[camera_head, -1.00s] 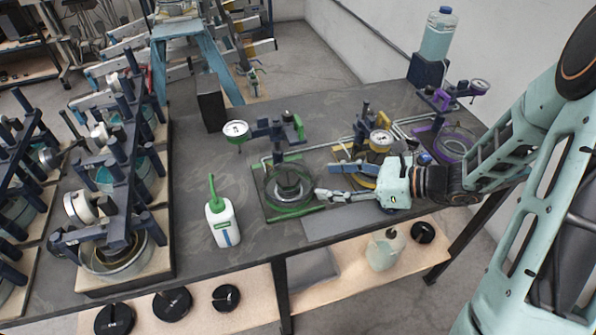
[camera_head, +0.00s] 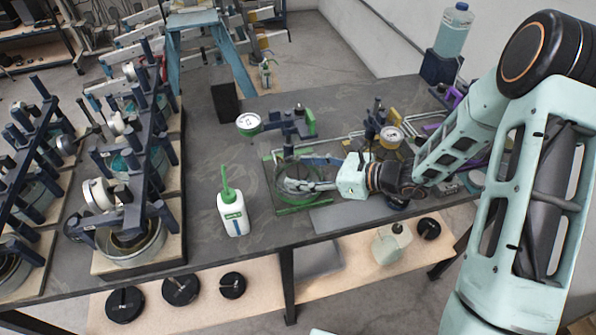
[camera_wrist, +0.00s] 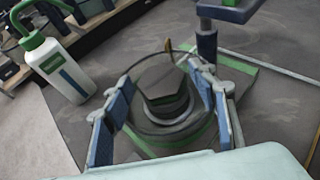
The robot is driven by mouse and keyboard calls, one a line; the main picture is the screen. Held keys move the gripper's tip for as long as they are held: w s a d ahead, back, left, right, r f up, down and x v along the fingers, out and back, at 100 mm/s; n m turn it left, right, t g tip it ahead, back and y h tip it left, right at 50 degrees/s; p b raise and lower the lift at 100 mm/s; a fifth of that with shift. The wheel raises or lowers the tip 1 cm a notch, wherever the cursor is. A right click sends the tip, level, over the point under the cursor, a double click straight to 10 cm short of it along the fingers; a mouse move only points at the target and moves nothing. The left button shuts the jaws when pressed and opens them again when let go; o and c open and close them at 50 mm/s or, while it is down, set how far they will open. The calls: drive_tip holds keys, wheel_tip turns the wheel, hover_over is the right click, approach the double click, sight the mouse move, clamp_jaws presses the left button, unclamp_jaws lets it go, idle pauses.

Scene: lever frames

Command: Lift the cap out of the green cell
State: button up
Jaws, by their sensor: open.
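The green cell shows in the head view as a clear round vessel on a green-edged base (camera_head: 296,210), at the middle of the bench. It also shows in the wrist view, with its green base edge (camera_wrist: 238,66) behind the vessel. In the wrist view the dark grey cap (camera_wrist: 160,78) sits inside the clear ring, with a thin brownish piece standing at its far side. My gripper (camera_wrist: 158,88) is open, its blue-padded fingers to the left and right of the cap. In the head view my gripper (camera_head: 292,184) covers the cap.
A white bottle with a green spout (camera_head: 233,214) stands left of the cell. A dial gauge (camera_head: 248,122) on an arm is behind it. A yellow-marked cell (camera_head: 390,150) is close on the right, partly behind my arm. Bare bench lies left of the bottle.

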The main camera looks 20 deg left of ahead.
drive_tip(key=shift+c, duration=0.5)
drive_tip(key=c, duration=1.1)
drive_tip(key=shift+r, duration=0.1)
